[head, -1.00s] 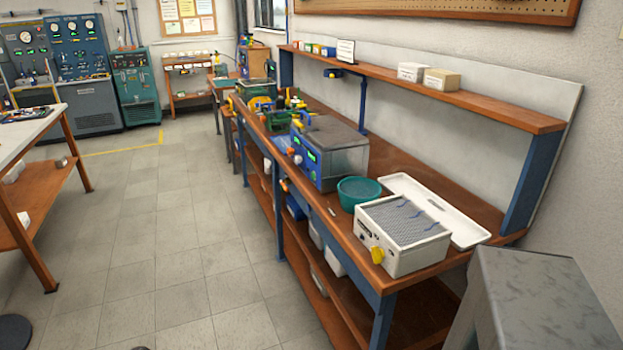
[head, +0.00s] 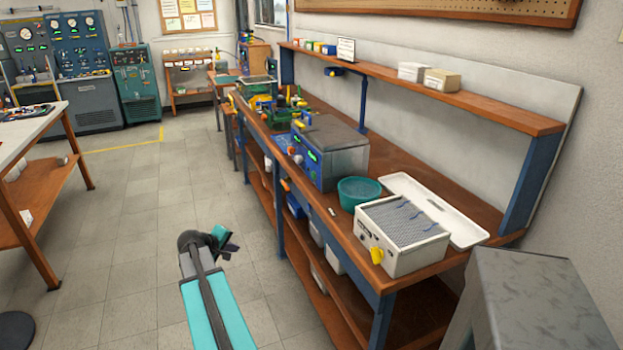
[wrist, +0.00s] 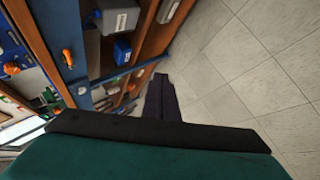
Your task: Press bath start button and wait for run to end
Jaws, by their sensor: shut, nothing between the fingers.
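A grey metal tank with a blue front panel and small green displays (head: 325,158), which looks like the bath, stands on the long wooden bench. Its lid is down. The start button is too small to tell apart on the panel. My gripper (head: 234,245) is over the floor aisle, left of the bench and below bench-top height in the picture, well apart from the tank. Its dark fingers also show in the wrist view (wrist: 160,90), shut and empty, with floor and the bench's lower shelf beyond.
On the bench (head: 450,260), a teal bowl (head: 358,191), a white box with a yellow knob (head: 400,238) and a white tray (head: 470,235) stand nearer than the tank. A grey block (head: 540,300) is at lower right. The aisle floor (head: 150,210) is clear.

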